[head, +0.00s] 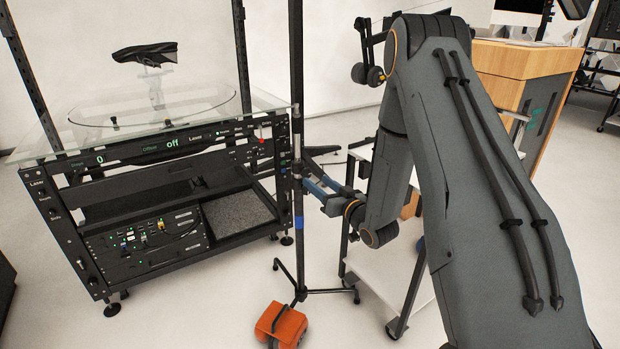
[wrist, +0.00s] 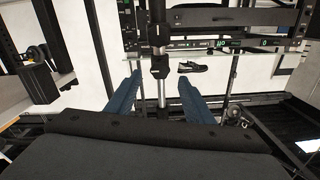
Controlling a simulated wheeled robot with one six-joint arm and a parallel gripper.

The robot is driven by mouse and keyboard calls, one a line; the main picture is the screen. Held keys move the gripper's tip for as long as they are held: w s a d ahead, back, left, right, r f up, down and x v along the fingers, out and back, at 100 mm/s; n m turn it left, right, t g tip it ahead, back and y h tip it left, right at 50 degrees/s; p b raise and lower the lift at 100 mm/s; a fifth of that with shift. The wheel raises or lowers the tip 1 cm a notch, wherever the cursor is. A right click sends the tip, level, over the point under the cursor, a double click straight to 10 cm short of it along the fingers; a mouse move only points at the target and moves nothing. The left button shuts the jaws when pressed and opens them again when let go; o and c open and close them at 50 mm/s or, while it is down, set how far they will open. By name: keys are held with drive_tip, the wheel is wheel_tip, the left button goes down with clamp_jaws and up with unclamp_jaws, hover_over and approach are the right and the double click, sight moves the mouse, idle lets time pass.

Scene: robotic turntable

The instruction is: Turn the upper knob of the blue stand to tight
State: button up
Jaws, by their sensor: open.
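The stand (head: 299,262) is a thin dark upright pole on splayed legs, with a blue band low on it. A dark collar (head: 297,168) sits on the pole about level with my gripper (head: 308,184). In the wrist view, which appears upside down, dark fittings (wrist: 160,66) show on the pole, and a bare silver length (wrist: 162,95) runs between my two blue fingers. My gripper (wrist: 160,77) is open, one finger on each side of the pole, with visible gaps. I cannot make out the upper knob's shape or setting; the fingers and collar partly cover that area in the head view.
A black rack (head: 150,145) with a glass top and a display reading "off" stands close at the left; a dark shoe (head: 146,53) is above it. An orange weight (head: 281,325) lies at the stand's foot. A white cart (head: 385,272) stands to the right, near my arm.

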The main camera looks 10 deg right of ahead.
sight(308, 174)
drive_tip(key=shift+x, duration=2.8)
drive_tip(key=c, duration=1)
drive_tip(key=shift+c, duration=0.2)
drive_tip(key=shift+m, duration=0.3)
drive_tip(key=m+p, duration=0.1)
drive_tip(key=m, duration=0.2)
drive_tip(key=shift+m, duration=0.4)
drive_tip(key=m+p, duration=0.1)
drive_tip(key=m, duration=0.8)
drive_tip(key=shift+p, duration=0.4)
drive_tip(key=shift+m+p, duration=0.35)
drive_tip(key=shift+m, duration=1.85)
